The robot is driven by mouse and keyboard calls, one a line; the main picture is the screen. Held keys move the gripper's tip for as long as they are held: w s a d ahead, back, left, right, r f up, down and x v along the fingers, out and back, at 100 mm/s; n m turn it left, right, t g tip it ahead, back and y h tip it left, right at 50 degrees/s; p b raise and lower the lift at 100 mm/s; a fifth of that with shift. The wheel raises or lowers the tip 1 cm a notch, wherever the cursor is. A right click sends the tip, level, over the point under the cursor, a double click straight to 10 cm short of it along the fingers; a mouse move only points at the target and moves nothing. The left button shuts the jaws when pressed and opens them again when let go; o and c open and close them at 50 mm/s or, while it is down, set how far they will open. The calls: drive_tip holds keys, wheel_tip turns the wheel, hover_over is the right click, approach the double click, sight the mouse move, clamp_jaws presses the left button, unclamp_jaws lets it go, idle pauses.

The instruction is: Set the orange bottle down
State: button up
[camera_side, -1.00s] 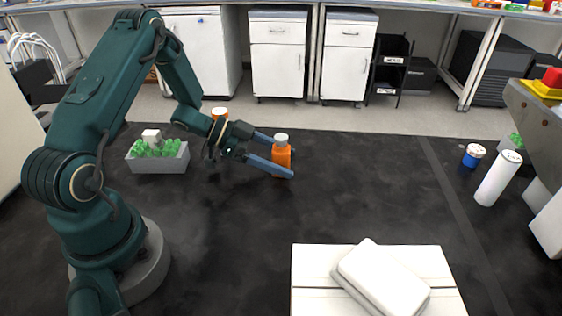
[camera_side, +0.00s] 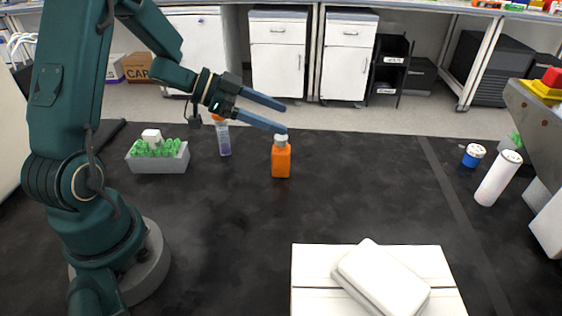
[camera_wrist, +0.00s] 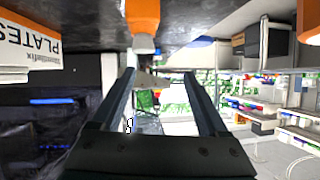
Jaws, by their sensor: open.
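The orange bottle (camera_side: 281,160) with a pale cap stands upright on the black bench top, in the middle of the side view. It also shows upside down at the top of the wrist view (camera_wrist: 143,17). My gripper (camera_side: 285,118) is open and empty. It is above and to the left of the bottle, with its fingers around the height of the cap or higher. In the wrist view the two fingers (camera_wrist: 160,72) are spread apart with nothing between them.
A grey rack with green-capped tubes (camera_side: 158,163) and a clear orange-topped bottle (camera_side: 224,140) stand left. A white box (camera_side: 310,280) with a white case (camera_side: 382,280) lies at the front. A white cylinder (camera_side: 496,180) and a blue jar (camera_side: 473,156) are right.

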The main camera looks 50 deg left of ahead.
drive_tip(key=a+r+n+t+y, duration=0.25)
drive_tip(key=r+n+y, duration=0.35)
drive_tip(key=r+y, duration=0.45)
drive_tip(key=s+d+f+n+g+h, duration=0.1)
drive_tip(key=s+d+f+g, duration=0.1)
drive_tip(key=s+d, duration=0.3)
drive_tip(key=s+d+f+n+g+h, duration=0.1)
drive_tip(key=s+d+g, duration=0.4)
drive_tip(key=s, duration=0.9)
wheel_tip(320, 180, down, 2)
drive_tip(key=shift+d+f+n+h, duration=0.2)
drive_tip(key=shift+d+n+h, duration=0.1)
drive_tip(key=shift+h, duration=0.15)
